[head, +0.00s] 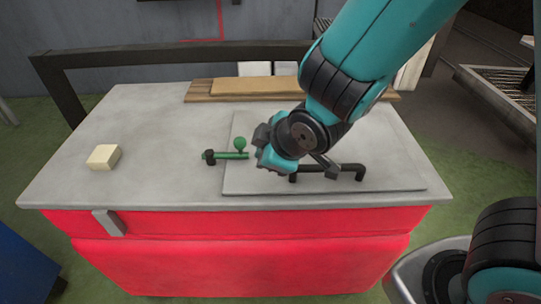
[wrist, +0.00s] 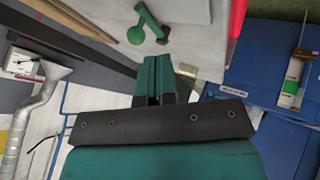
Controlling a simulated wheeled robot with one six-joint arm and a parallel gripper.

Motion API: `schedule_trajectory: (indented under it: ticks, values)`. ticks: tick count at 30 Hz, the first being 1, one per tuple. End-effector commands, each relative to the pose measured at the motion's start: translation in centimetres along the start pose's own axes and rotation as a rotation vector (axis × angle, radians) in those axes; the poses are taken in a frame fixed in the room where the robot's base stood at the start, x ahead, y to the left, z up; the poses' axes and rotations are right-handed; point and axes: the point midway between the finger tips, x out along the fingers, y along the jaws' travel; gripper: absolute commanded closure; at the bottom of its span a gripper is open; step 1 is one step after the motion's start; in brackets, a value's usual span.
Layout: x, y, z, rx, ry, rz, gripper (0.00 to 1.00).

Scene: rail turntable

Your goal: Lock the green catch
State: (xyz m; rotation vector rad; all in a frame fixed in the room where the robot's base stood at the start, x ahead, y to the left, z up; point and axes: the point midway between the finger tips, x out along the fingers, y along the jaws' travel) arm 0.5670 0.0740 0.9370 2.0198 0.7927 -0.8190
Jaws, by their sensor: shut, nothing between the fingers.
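The green catch (head: 230,155) is a thin bar lying on the pale table top, at the left edge of a raised grey plate. A round green knob (head: 240,143) stands by it, and a dark block (head: 209,156) sits at its left end. My gripper (head: 264,158) is just right of the catch and partly hides that end; I cannot tell whether they touch. In the wrist view the catch (wrist: 150,19) and its knob (wrist: 135,35) appear beyond my shut, empty fingers (wrist: 153,62), with a visible gap in the picture.
A black handle (head: 345,168) stands on the plate (head: 390,182), right of my gripper. A cream block (head: 103,157) lies at the left of the table (head: 60,180). Wooden boards (head: 258,87) lie along the back, before a dark rail (head: 180,52). The table's left side is mostly clear.

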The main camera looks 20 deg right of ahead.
Motion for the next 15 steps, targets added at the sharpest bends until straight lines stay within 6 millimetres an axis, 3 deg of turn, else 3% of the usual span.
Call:
schedule_trajectory:
  ticks: [15]
  values:
    - [-1.1, 0.1, 0.3, 0.003, -0.001, 0.0, 1.0]
